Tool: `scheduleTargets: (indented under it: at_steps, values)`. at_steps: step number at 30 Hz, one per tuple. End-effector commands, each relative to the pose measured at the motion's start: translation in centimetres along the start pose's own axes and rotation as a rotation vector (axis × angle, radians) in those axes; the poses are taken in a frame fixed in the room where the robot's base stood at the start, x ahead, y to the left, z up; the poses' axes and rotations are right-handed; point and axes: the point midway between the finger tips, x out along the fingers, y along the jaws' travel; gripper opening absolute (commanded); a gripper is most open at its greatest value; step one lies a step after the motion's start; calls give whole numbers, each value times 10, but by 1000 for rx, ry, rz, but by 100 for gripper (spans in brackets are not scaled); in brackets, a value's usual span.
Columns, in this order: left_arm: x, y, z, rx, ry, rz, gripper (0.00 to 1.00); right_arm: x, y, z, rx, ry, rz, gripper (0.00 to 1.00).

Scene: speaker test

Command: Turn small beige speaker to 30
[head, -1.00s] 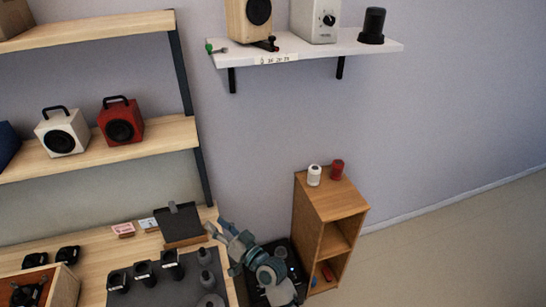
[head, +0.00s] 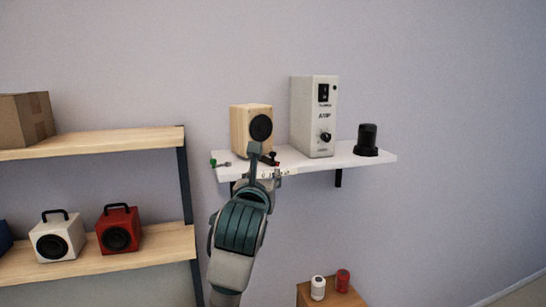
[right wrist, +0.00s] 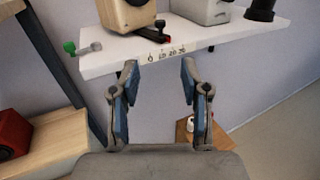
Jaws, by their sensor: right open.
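The small beige speaker (head: 250,122), a wooden box with a black round cone, stands on the white wall shelf (head: 345,163). A dark lever with a red part (head: 269,159) sticks out at its front base; the lever also shows in the right wrist view (right wrist: 162,32). A number strip (right wrist: 167,54) ending in 30 is on the shelf's front edge. I cannot tell which mark the lever points at. My right gripper (right wrist: 158,80) is open and empty, in front of and below the shelf edge. In the head view the gripper (head: 258,180) partly covers the strip. My left gripper is not in view.
A white amplifier (head: 315,118) and a black cylinder (head: 367,139) stand right of the speaker. A small green-tipped item (head: 219,163) lies at the shelf's left end. A rack with white (head: 58,237) and red (head: 119,231) speakers is at left. The wall at right is clear.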

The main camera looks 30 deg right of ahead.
Motion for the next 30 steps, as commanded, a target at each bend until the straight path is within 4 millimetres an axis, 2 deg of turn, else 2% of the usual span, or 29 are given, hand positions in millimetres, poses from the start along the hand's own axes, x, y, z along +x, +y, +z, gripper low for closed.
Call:
scheduleTargets:
  at_steps: [8,15,21,25,30]
  values:
    - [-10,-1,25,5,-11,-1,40,53,0,2,-1,4,-1,46]
    - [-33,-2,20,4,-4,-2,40,110,-1,5,1,1,-2,46]
    - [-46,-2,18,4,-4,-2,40,148,-2,3,-3,0,-5,46]
    - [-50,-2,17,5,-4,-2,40,162,-2,1,-2,-1,-5,46]
    - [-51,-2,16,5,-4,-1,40,168,-1,0,-2,-2,-4,46]
